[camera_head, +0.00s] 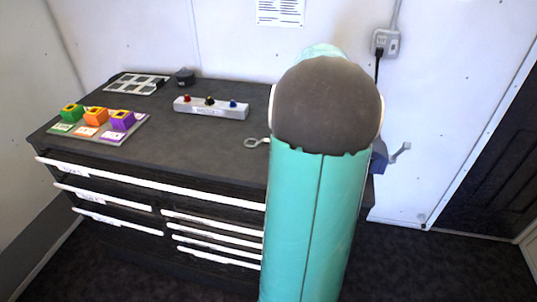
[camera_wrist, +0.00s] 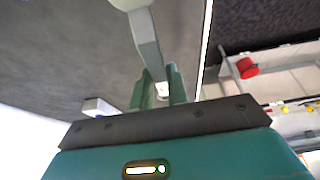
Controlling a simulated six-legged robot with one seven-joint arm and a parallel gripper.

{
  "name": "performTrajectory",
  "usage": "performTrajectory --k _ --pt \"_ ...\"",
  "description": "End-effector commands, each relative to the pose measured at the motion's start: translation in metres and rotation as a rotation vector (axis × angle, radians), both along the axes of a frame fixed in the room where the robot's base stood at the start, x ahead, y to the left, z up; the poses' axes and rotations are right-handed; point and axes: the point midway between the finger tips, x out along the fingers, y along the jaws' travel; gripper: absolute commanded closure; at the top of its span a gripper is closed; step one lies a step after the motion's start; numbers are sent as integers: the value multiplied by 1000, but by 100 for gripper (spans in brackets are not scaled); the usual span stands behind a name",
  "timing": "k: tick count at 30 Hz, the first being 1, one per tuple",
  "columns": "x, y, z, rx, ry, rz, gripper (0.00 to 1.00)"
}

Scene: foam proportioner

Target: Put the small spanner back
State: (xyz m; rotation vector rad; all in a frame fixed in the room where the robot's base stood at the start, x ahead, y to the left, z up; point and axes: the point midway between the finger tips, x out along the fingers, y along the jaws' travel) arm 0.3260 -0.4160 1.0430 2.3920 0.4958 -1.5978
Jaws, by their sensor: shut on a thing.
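The small spanner (camera_head: 257,142) shows in the head view as a grey ring end sticking out left of my arm, over the dark cabinet top. The rest of it is hidden behind my arm. In the wrist view my gripper (camera_wrist: 160,88) has its two green fingers shut on a grey bar, the spanner (camera_wrist: 147,42), which runs up and away to a wide pale end cut by the top edge. I cannot tell whether the spanner touches the cabinet top. My gripper is hidden in the head view.
The cabinet top (camera_head: 190,140) holds a board (camera_head: 93,134) with green, orange and purple blocks, a white strip (camera_head: 211,108) with coloured knobs, a pale compartment tray (camera_head: 137,84) and a small dark object (camera_head: 185,77). A vise-like part (camera_head: 379,156) sits at right.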

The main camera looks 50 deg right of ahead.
Motion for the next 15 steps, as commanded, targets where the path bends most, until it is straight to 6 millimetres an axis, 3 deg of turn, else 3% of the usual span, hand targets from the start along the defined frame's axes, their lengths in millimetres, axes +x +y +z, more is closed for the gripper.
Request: performTrajectory --k 6,11,15 --pt "27 1 -30 1 0 0 100" --pt "35 2 -40 1 1 -1 100" --pt "39 3 -61 4 2 -2 100"
